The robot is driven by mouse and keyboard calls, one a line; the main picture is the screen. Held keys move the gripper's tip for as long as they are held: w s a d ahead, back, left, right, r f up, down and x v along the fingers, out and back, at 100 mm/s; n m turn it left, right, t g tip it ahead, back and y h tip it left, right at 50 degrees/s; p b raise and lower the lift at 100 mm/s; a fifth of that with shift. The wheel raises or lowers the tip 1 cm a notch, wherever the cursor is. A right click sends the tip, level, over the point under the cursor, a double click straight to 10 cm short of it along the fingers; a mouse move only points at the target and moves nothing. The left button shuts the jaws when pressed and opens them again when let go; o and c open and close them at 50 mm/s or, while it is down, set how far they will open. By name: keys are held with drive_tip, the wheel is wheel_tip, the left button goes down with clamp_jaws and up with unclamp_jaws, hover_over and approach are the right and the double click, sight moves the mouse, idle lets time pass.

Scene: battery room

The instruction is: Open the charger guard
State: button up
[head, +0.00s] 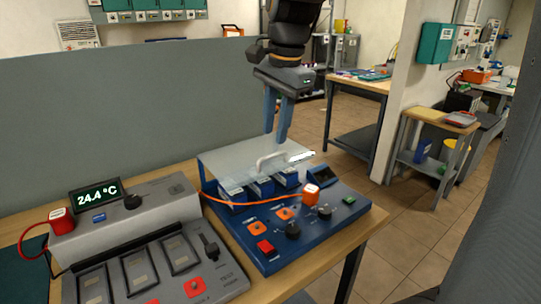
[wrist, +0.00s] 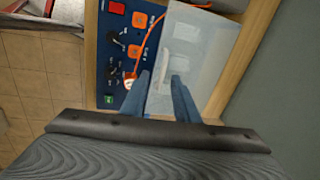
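The charger guard (head: 225,163) is a clear, pale sheet lying over the back of the blue charger (head: 257,229), above several blue batteries (head: 261,187). A white handle (head: 271,161) stands on the guard. The guard also shows in the wrist view (wrist: 198,35), with its handle (wrist: 164,68) close to the fingertips. My gripper (head: 279,141) points down just above the handle. In the wrist view its two blue fingers (wrist: 160,80) are apart, one on each side of the handle's near end. I cannot tell whether they touch it.
An orange cable with a red-and-white plug (head: 310,194) crosses the charger's front. A grey partition (head: 100,120) rises behind.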

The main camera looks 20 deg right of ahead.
sight(270, 157)
drive_tip(key=shift+m, duration=0.5)
drive_tip(key=f, duration=0.2)
drive_tip(key=w+f, duration=0.1)
drive_tip(key=f, duration=0.1)
drive_tip(key=w+f, duration=0.1)
drive_tip(key=f, duration=0.1)
drive_tip(key=shift+a+f+p, duration=0.15)
drive_tip(key=shift+a+p, duration=0.15)
drive_tip(key=shift+p, duration=0.1)
clamp_jaws()
